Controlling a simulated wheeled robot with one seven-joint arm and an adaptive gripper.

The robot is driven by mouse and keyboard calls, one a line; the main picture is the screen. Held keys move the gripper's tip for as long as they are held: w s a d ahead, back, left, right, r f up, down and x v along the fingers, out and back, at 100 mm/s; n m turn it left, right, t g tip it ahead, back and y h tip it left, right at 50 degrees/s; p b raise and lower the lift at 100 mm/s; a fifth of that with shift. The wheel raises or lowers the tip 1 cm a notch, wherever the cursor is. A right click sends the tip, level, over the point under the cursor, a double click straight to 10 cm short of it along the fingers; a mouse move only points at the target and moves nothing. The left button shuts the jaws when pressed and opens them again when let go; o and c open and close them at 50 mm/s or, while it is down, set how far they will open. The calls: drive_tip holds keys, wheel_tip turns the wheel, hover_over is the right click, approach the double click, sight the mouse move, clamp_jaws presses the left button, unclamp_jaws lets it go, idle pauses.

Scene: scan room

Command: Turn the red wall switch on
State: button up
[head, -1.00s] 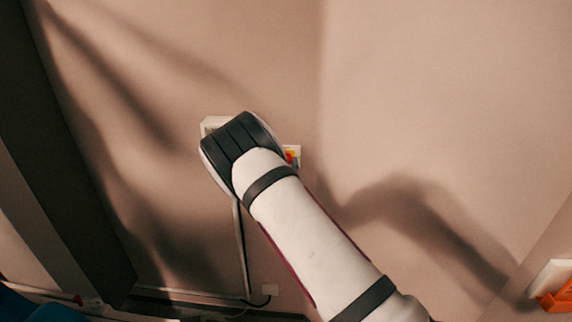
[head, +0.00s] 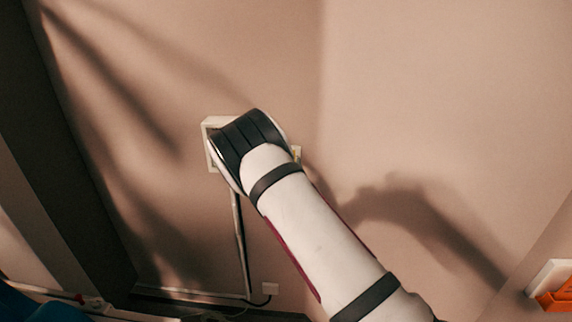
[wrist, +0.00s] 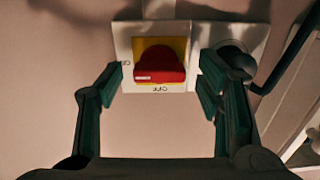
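The red wall switch (wrist: 160,68) is a red knob on a yellow square, set in a white plate (wrist: 122,38). It is near the top middle of the wrist view, with small dark lettering left of and below the knob. My gripper (wrist: 161,80) is open, with one dark green finger on each side of the knob and visible gaps between. I cannot tell how near the fingertips are to the wall.
A white box (head: 212,124) is on the wall behind my wrist, with a cable or conduit (head: 240,250) below it. A round dark fitting (wrist: 236,60) sits right of the switch. An orange object (head: 556,298) is at the far right.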

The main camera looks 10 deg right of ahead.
drive_tip(key=v, duration=1.2)
drive_tip(key=shift+r, duration=0.1)
drive_tip(key=s+r+g+y+b, duration=0.1)
drive_tip(key=s+r+g+y, duration=0.25)
drive_tip(key=r, duration=0.45)
drive_tip(key=s+r+g+y+b, duration=0.2)
drive_tip(key=s+r+g+y, duration=0.1)
drive_tip(key=s+r, duration=0.3)
drive_tip(key=s+d+r+n+g, duration=0.2)
drive_tip(key=s, duration=1.1)
drive_tip(key=s+d+r+n+g+b, duration=0.1)
drive_tip(key=s+d+r+g, duration=0.1)
drive_tip(key=s, duration=1.2)
drive_tip(key=shift+r+n+g+h+b, duration=0.2)
drive_tip(key=shift+n+g+h+b, duration=0.1)
drive_tip(key=shift+n+g+h, duration=0.2)
